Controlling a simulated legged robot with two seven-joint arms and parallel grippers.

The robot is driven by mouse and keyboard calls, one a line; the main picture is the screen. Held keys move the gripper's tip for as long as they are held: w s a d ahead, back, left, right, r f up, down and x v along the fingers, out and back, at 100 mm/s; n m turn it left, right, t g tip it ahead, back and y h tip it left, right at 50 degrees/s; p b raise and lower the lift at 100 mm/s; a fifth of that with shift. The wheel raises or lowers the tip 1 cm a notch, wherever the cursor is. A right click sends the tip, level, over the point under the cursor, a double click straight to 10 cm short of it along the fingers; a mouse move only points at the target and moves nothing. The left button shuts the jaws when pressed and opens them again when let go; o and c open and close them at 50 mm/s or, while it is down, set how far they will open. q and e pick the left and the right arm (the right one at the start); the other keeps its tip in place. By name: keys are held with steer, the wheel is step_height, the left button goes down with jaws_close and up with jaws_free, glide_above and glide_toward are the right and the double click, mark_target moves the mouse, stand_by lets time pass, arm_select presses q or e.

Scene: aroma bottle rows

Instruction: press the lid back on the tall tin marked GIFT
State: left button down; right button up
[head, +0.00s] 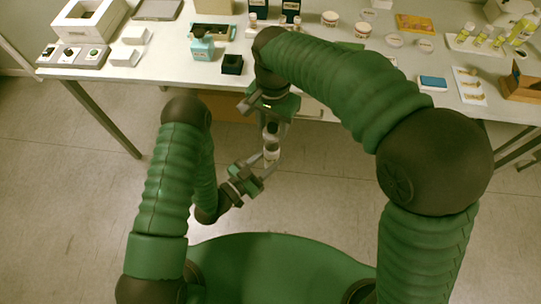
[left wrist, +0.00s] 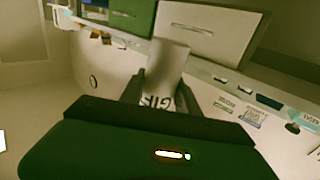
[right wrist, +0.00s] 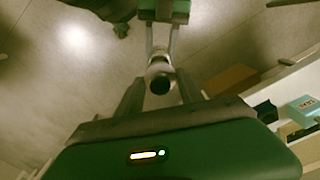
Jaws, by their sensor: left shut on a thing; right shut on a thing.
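The tall pale tin (head: 271,153) is in the air between my two grippers, in front of the table. In the left wrist view the tin (left wrist: 168,62) shows dark letters, partly hidden, reading about "GIF". My left gripper (head: 267,164) is shut on the tin's lower part. My right gripper (head: 270,122) is above it, shut on a small dark round piece, seemingly the lid (right wrist: 160,84). In the right wrist view this lid lines up with the pale tin (right wrist: 157,56) beyond it. I cannot tell whether they touch.
The table (head: 165,73) stands behind my grippers. The floor below the grippers is clear.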

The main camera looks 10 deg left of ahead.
mark_target(272, 135)
steer(key=shift+f, duration=2.05)
steer(key=shift+r, duration=0.1)
steer(key=shift+f, duration=0.85)
steer(key=shift+f, duration=0.6)
steer(key=o, duration=1.4)
steer(key=shift+r, duration=0.1)
